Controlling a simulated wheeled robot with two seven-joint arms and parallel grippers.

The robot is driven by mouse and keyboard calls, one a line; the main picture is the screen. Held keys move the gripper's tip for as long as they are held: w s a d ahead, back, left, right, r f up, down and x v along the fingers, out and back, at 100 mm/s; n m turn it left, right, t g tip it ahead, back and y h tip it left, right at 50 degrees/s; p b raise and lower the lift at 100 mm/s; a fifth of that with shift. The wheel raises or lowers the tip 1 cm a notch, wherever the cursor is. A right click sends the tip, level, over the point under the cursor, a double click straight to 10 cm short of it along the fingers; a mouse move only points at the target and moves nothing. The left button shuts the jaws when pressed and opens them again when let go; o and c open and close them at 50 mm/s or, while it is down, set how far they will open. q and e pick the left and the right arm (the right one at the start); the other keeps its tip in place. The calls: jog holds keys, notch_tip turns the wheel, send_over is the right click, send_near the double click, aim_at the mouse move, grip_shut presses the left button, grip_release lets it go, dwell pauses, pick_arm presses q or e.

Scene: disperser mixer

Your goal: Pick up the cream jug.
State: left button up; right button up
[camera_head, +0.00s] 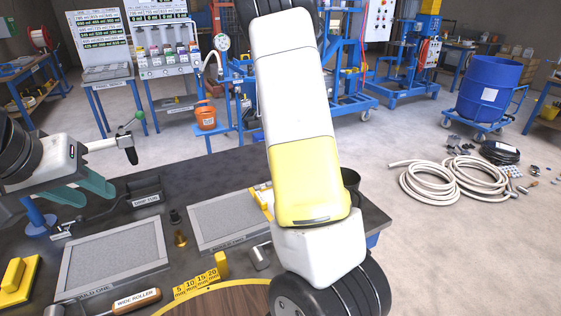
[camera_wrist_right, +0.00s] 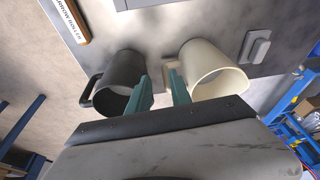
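The cream jug (camera_wrist_right: 218,72) lies in view at the right of the right wrist view, its open mouth facing the camera and its handle (camera_wrist_right: 172,74) turned left. My right gripper (camera_wrist_right: 163,82) is open, its teal fingers apart. The handle is at or just beyond the right fingertip; I cannot tell whether it touches. A dark jug (camera_wrist_right: 122,72) is beside the left finger. In the head view my right arm covers the cream jug, and the dark jug (camera_head: 351,180) peeks out behind it. My left gripper (camera_head: 88,192) looks open and empty, above the table's left side.
The dark table (camera_head: 200,262) holds grey mould trays (camera_head: 115,252) (camera_head: 228,218), a wide roller (camera_head: 136,300), a yellow gauge block (camera_head: 200,283) and a yellow float (camera_head: 18,280).

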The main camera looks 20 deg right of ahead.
jog(key=shift+m+h, duration=0.5)
jog(key=shift+h, duration=0.3)
jog(key=x, duration=0.3)
jog(key=w+x, duration=0.1)
jog(key=x, duration=0.2)
jog(key=d+x, duration=0.1)
jog(key=x, duration=0.3)
jog(key=shift+w+r, duration=0.15)
grip_shut()
jog(key=shift+w+r, duration=0.1)
dwell(0.5)
